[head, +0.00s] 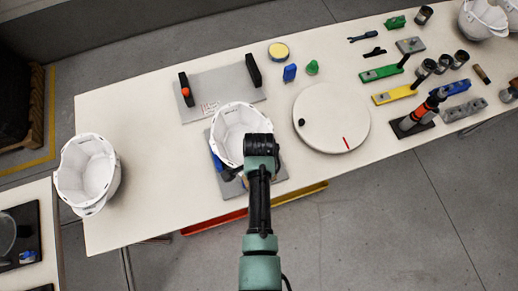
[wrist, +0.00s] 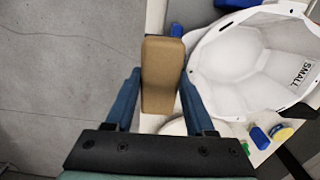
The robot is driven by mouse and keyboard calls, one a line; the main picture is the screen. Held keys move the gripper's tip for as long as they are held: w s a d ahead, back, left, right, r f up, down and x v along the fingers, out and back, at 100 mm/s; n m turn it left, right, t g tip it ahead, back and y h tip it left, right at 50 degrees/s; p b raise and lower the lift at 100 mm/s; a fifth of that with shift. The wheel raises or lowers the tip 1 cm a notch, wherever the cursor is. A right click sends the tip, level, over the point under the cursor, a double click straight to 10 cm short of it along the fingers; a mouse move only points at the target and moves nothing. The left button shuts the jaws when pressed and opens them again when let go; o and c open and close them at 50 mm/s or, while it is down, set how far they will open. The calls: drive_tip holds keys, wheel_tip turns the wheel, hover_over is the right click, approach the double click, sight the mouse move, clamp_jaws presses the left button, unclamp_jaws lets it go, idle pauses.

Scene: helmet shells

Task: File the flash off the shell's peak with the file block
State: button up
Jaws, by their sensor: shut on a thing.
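The white helmet shell (head: 238,125) sits open side up on a grey plate with blue clamp parts (head: 278,184). In the wrist view the shell (wrist: 250,65) fills the right side, with the word SMALL on its inner wall. My gripper (wrist: 160,85) has its blue fingers shut on the file block (wrist: 162,70), a tan, rounded block. The block is just left of the shell's rim in the wrist view; I cannot tell whether they touch. In the head view my wrist (head: 261,147) covers the shell's lower right edge and hides the block.
A second white shell (head: 88,172) stands at the table's left end. A round white turntable (head: 335,110) is right of my arm. A grey plate with black uprights (head: 220,88) lies behind. Coloured blocks, tools and cups crowd the right end, including an orange-and-black tool (head: 420,113).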

drive_tip(key=shift+r+p, duration=0.3)
drive_tip(key=shift+r, duration=2.1)
